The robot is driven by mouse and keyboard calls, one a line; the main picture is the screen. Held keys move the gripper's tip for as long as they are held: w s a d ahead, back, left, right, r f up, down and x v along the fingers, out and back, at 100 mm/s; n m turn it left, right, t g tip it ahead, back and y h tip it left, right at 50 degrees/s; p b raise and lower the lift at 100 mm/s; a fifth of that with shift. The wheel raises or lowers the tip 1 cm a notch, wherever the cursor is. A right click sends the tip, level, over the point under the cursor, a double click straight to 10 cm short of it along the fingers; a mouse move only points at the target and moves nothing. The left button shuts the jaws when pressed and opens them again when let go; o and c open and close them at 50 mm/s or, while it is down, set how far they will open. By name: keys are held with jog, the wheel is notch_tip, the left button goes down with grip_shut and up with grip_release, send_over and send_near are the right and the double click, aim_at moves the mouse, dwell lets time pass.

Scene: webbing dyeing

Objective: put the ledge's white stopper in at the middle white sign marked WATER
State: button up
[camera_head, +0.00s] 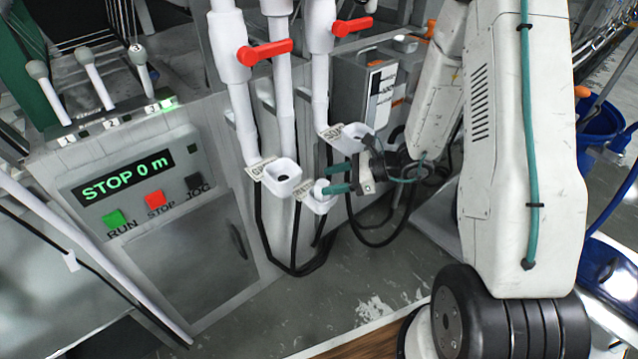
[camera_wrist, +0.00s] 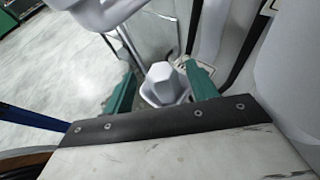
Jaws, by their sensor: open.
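A pale stopper (camera_wrist: 162,73) with a faceted top sits at the middle white cup (camera_head: 318,206), and its top (camera_head: 320,187) also shows in the head view. It looks upright in the cup; how deep it sits is hidden. My gripper (camera_head: 332,180) is open, with its teal fingers around the stopper. In the wrist view, the fingers stand to either side of it with gaps. The small white sign (camera_head: 298,188) beside this cup is too small and partly hidden to read.
A left cup (camera_head: 283,179) with an empty dark hole and a right cup (camera_head: 347,140) flank the middle one, close to my fingers. White pipes with red handles (camera_head: 265,51) rise behind. Black hoses hang below. A control panel (camera_head: 130,185) reading STOP 0 m stands left.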

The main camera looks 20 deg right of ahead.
jog(key=v, duration=0.7)
jog(key=shift+s, duration=0.1)
